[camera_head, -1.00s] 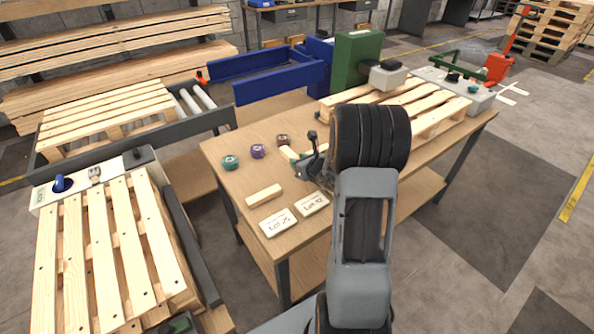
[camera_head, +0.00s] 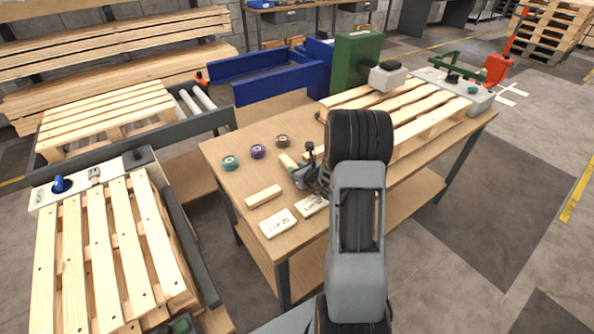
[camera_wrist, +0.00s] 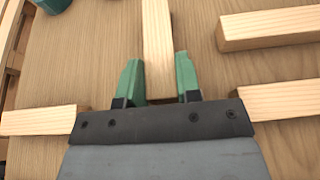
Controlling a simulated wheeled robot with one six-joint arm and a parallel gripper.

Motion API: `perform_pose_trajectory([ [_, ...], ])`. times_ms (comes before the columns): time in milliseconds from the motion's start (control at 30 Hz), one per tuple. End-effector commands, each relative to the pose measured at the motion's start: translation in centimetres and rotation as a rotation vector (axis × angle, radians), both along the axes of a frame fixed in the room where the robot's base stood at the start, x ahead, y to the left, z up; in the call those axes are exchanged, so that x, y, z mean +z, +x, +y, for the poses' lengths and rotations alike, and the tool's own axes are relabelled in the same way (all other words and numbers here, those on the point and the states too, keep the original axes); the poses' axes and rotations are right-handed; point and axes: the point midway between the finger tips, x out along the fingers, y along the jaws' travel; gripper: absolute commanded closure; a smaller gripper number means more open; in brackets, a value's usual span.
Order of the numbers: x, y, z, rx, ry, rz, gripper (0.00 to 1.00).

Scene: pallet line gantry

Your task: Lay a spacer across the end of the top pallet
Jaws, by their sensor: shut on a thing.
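My gripper (camera_wrist: 160,82) is low over the wooden workbench, its two green fingers shut on a pale wooden spacer (camera_wrist: 157,35). The spacer runs lengthwise away from the gripper. In the head view my gripper (camera_head: 304,178) partly hides a short wooden piece (camera_head: 288,161) beside it. Another loose spacer (camera_head: 263,195) lies on the bench to the left of the gripper. A slatted pallet (camera_head: 115,250) tops the stack at the front left. Another pallet (camera_head: 425,117) lies on the right part of the bench.
More wooden pieces lie close right (camera_wrist: 270,26) and left (camera_wrist: 40,120) of the gripper. Teal (camera_head: 230,162), purple (camera_head: 257,151) and brown (camera_head: 283,140) rolls and a lettered plate (camera_head: 278,223) are on the bench. A green machine column (camera_head: 356,62) stands behind.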

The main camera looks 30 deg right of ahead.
Motion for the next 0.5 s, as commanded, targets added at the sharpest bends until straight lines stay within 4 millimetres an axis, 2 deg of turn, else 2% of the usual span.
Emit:
perform_pose_trajectory([
  [67,-0.39,-0.01,0.01,0.0,0.0,0.0,0.92],
  [100,-0.2,-0.01,0.01,0.0,0.0,0.0,0.65],
  [333,-0.18,-0.01,0.01,0.0,0.0,0.0,0.43],
  [500,-0.18,-0.01,0.01,0.0,0.0,0.0,0.43],
])
